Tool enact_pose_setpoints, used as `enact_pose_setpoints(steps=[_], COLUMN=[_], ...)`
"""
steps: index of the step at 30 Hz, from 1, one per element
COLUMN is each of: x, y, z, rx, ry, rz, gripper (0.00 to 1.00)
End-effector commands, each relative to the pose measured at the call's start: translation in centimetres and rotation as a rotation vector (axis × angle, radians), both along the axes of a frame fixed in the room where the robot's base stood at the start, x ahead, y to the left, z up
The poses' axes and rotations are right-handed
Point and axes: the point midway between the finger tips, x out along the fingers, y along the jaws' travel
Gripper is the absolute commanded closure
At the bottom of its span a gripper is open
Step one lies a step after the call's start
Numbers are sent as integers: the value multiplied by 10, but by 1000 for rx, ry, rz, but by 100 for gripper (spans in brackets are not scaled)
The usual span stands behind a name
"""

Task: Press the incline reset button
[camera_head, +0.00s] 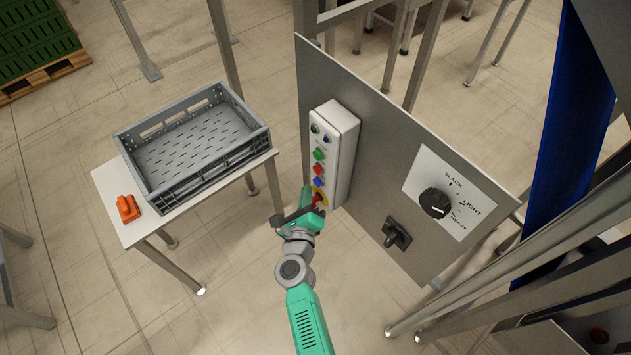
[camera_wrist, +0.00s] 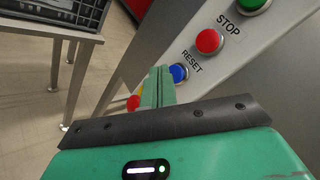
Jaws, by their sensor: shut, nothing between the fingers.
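A white control box (camera_head: 341,140) is mounted on the grey panel and carries a column of buttons. In the wrist view a blue button (camera_wrist: 180,73) sits just below the word RESET, with a red button (camera_wrist: 209,41) above that word. The blue button also shows in the head view (camera_head: 317,182). My gripper (camera_head: 306,193) is at the lower end of the box. In the wrist view its green fingers (camera_wrist: 160,74) are shut and empty, with their tips beside the blue button's left edge. I cannot tell whether they touch it.
A red emergency button on yellow (camera_head: 319,198) sits just below the blue one, partly hidden by my gripper. A black dial (camera_head: 434,203) and a black switch (camera_head: 396,234) are on the panel. A grey crate (camera_head: 163,205) and an orange object (camera_head: 128,208) stand on the left table.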

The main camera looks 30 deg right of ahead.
Motion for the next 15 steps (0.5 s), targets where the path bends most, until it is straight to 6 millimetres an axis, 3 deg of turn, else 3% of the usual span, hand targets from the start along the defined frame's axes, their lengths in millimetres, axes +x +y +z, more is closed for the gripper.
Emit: enact_pose_setpoints(steps=[7, 15], x=[0, -5], y=[3, 29], z=[0, 1], rx=[0, 0], ry=[0, 1], rz=[1, 2], gripper=[100, 100])
